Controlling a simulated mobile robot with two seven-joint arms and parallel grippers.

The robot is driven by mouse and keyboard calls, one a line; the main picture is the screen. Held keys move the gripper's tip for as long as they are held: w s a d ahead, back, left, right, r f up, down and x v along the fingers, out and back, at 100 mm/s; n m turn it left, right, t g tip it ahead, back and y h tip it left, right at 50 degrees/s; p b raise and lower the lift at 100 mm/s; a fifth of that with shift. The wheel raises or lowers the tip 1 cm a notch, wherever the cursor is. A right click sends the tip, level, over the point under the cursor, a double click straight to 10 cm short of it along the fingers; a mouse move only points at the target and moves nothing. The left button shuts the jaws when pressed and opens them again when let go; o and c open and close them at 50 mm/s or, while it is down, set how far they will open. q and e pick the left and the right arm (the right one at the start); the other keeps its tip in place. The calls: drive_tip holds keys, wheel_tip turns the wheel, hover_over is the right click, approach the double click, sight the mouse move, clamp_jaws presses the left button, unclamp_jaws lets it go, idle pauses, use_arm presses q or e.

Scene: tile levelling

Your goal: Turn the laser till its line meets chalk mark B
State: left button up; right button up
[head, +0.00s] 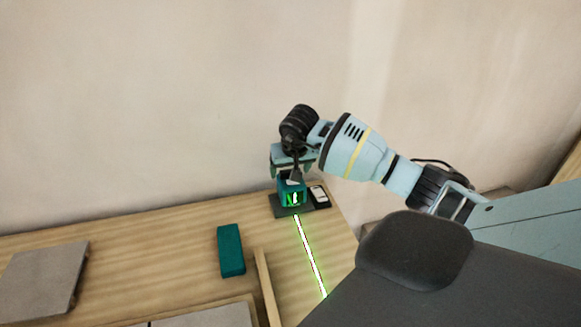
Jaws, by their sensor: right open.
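The teal laser (291,194) stands on a dark base plate (278,209) near the back right of the wooden table. A bright green line (311,259) runs from it toward the front and slightly right, until my own dark body part hides it. My right gripper (293,176) is open, directly above the laser, with its fingers at the laser's top. I cannot tell whether they touch it. Chalk mark B cannot be made out in this view. My left gripper is not in view.
A teal block (230,250) lies left of the line. A wooden strip (267,288) lies between them. A grey tile (43,280) is at the far left, and a framed panel edge (205,316) is at the front. A small black-and-white item (319,196) sits right of the laser.

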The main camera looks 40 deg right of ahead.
drive_tip(key=c, duration=1)
drive_tip(key=shift+m, duration=0.5)
drive_tip(key=o, duration=1)
drive_tip(key=shift+v, duration=3.9)
